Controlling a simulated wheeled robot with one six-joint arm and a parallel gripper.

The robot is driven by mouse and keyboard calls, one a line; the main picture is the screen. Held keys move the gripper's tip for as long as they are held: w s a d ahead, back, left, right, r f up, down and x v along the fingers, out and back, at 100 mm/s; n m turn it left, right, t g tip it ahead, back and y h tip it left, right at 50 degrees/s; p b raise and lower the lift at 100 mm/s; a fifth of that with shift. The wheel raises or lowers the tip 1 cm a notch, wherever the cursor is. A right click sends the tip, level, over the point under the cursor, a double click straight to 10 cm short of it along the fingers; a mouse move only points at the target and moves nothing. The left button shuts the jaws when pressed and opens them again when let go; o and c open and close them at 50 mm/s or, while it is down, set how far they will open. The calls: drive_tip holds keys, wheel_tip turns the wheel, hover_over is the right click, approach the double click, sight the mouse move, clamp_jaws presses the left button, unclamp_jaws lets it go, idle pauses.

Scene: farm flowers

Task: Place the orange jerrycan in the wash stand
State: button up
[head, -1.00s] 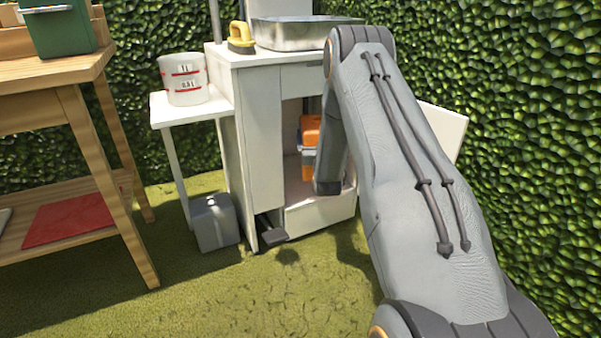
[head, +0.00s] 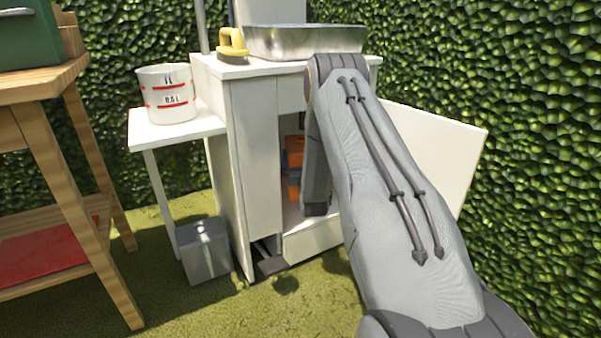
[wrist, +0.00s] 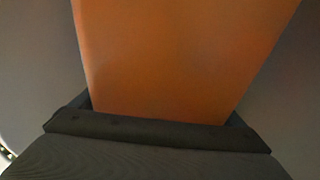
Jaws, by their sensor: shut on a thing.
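The orange jerrycan (head: 293,160) shows as a narrow orange strip inside the open lower compartment of the white wash stand (head: 252,165). My arm hides most of it in the head view. In the wrist view the jerrycan's orange face (wrist: 180,55) fills the middle of the picture, close up. My gripper (wrist: 160,118) is shut on the jerrycan, its dark body across the bottom of that view. I cannot tell whether the jerrycan touches the compartment floor.
The wash stand's door (head: 435,145) stands open to the right, close to my arm. A metal basin (head: 300,42) and a yellow-handled brush (head: 232,42) are on top. A white bucket (head: 168,92) stands on the side shelf, above a grey box (head: 205,250). A wooden table (head: 50,140) is at left.

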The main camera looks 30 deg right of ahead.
wheel_tip(320, 180, down, 5)
drive_tip(key=shift+a+r+b, duration=0.1)
drive_tip(key=shift+r+b, duration=0.1)
drive_tip(key=shift+b, duration=0.9)
drive_tip(key=shift+f, duration=0.1)
drive_tip(key=o, duration=1.1)
drive_tip(key=p+v, duration=0.5)
drive_tip(key=v, duration=0.7)
